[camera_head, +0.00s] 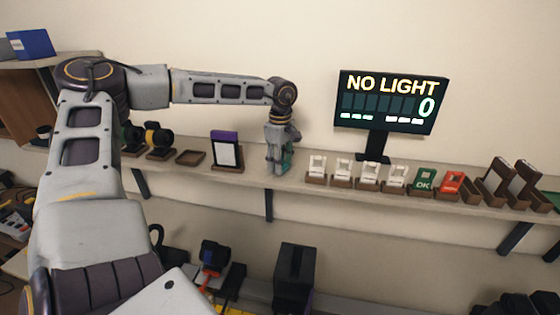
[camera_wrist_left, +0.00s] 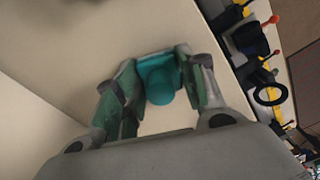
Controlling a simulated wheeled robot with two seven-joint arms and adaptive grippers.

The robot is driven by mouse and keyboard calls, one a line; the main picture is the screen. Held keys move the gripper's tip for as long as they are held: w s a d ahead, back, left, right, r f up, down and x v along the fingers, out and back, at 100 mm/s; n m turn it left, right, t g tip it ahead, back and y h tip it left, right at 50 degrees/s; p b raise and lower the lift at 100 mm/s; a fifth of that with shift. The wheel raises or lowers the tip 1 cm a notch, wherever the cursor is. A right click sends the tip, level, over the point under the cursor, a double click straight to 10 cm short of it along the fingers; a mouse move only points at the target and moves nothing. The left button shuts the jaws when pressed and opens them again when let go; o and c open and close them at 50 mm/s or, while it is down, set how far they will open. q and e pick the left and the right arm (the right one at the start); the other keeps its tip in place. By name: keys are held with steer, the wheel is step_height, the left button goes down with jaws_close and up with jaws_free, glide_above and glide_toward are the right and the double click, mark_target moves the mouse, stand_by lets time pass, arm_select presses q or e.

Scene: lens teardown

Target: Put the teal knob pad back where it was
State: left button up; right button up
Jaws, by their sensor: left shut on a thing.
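My left gripper (camera_head: 281,165) reaches to the wall shelf, between the purple-topped card stand and the row of white cards. In the left wrist view its two fingers (camera_wrist_left: 158,88) are shut on the teal knob pad (camera_wrist_left: 160,84), with the round knob facing the camera. In the head view the pad (camera_head: 287,158) shows only as a bit of teal between the fingers, just over the shelf. I cannot tell whether it touches the shelf. My right gripper is not in view.
The shelf (camera_head: 350,190) holds a purple-topped stand (camera_head: 226,152), an empty brown tray (camera_head: 190,157), white cards in holders (camera_head: 343,171), a green OK card (camera_head: 424,180) and a red card (camera_head: 450,183). A "NO LIGHT" display (camera_head: 390,102) stands behind. Dark devices (camera_head: 294,272) sit below.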

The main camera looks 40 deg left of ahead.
arm_select(q)
steer(key=shift+f, duration=0.15)
steer(key=o, duration=1.1)
steer(key=shift+c, duration=0.2)
steer(key=shift+r, duration=0.2)
steer(key=shift+r+b, duration=0.3)
steer(key=shift+r, duration=0.3)
step_height(320, 180, up, 9)
steer(key=shift+b, duration=1.15)
steer(key=shift+r, duration=0.85)
